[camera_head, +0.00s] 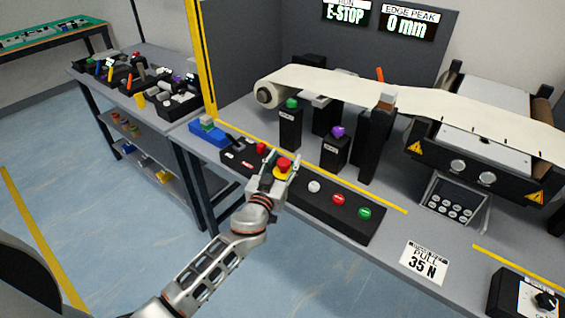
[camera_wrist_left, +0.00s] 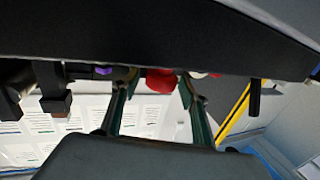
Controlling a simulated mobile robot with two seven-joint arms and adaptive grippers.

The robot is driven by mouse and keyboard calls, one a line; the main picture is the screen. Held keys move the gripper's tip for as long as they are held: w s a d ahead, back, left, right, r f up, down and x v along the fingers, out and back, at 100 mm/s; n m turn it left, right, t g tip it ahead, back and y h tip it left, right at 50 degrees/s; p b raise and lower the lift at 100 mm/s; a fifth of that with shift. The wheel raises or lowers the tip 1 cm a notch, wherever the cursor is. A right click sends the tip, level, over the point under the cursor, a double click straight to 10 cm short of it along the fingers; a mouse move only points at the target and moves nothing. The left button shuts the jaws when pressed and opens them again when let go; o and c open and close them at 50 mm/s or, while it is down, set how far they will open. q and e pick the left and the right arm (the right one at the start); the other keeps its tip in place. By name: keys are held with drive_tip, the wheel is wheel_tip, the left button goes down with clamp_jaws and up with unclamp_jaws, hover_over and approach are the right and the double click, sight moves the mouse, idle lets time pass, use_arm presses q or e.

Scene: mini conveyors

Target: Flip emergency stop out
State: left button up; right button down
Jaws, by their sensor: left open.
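The emergency stop is a red mushroom button (camera_head: 283,164) on a yellow base, at the front edge of the bench in the head view. My left gripper (camera_head: 279,174) is open, with its fingers on either side of the button. In the left wrist view the red button (camera_wrist_left: 160,80) shows between the two spread fingers (camera_wrist_left: 153,98). I cannot tell whether the fingers touch it. A dark display (camera_head: 345,14) at the back reads "E-STOP". My right gripper is not in view.
A black box (camera_head: 340,222) with white, red and green buttons stands just right of the gripper. A black control box (camera_head: 240,153) is to its left. Posts with a green knob (camera_head: 291,104) and a purple knob (camera_head: 337,132) stand behind, below the pale web (camera_head: 330,84).

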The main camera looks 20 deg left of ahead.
use_arm(q)
drive_tip(key=s, duration=1.2)
drive_tip(key=shift+a, duration=0.2)
drive_tip(key=s+f+m+g+h, duration=0.2)
drive_tip(key=s+f+m+g, duration=0.2)
drive_tip(key=s+f, duration=1.6)
drive_tip(key=f+g, duration=0.1)
drive_tip(key=g, duration=0.2)
drive_tip(key=shift+s, duration=0.35)
